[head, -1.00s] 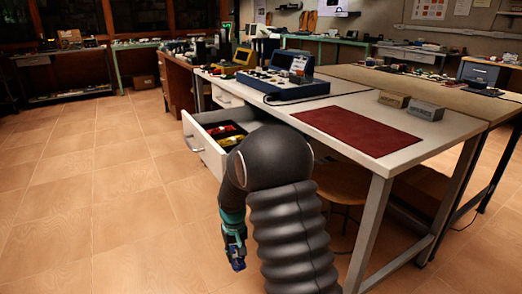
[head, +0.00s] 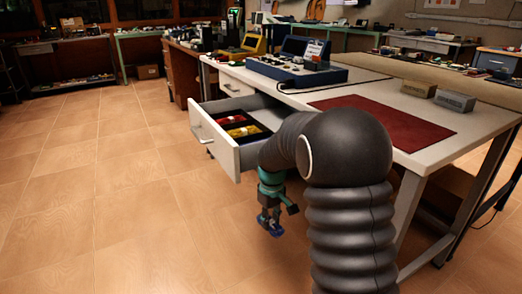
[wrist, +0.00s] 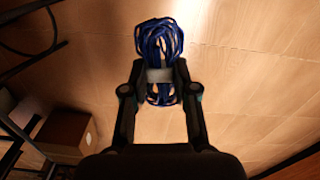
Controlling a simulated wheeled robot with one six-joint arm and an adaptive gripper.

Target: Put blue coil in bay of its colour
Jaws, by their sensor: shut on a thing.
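The blue coil (wrist: 159,42) is a bundle of blue cable with a pale band round its middle. My gripper (wrist: 160,78) is shut on it at the band in the wrist view. In the head view my gripper (head: 270,220) hangs low in front of the open drawer (head: 213,141), with the blue coil (head: 271,229) at its tips above the tiled floor. The drawer shows a bay with red things (head: 224,118) and a bay with yellow things (head: 243,131). A dark part lies nearer my arm, partly hidden by it, and I cannot tell its colour.
The tiled floor (head: 100,200) to the left is clear.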

